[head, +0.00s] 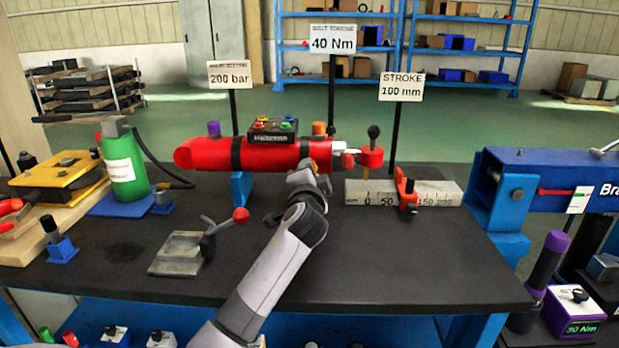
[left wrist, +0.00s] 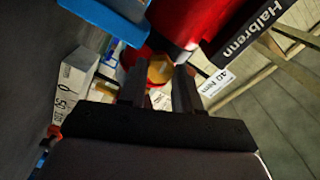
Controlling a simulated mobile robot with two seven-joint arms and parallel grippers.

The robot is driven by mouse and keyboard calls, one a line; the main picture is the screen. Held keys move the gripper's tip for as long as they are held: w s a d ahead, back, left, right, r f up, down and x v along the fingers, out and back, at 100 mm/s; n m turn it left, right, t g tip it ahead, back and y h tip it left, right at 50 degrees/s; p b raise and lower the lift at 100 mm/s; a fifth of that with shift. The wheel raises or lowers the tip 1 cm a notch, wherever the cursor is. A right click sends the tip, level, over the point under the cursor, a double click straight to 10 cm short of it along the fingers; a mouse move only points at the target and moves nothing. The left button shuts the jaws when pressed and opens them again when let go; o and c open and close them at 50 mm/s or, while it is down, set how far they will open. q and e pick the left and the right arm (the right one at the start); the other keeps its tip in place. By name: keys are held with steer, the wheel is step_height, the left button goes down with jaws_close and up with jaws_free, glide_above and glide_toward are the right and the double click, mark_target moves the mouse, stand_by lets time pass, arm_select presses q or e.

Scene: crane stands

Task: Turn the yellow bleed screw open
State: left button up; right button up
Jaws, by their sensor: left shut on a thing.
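The red cylinder (head: 270,154) lies level on blue supports on the dark bench, with a rod and a red clevis end (head: 372,158) at its right. My left gripper (head: 318,166) is at the near side of the cylinder, towards its right end. In the left wrist view the yellow bleed screw (left wrist: 160,69) sits between the two fingers of my left gripper (left wrist: 158,88), against the red body. The gripper is shut on it. My right gripper is in neither view.
A scale block (head: 440,190) with an orange slider stands to the right. A lever with a red knob (head: 240,215) on a grey plate is left of my arm. A green bottle (head: 123,165) stands farther left. The bench front right is clear.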

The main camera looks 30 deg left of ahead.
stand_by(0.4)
arm_select(q)
steer(key=o, duration=1.1)
steer(key=shift+c, duration=0.2)
steer(key=v, duration=0.7)
steer(key=shift+d, duration=0.1)
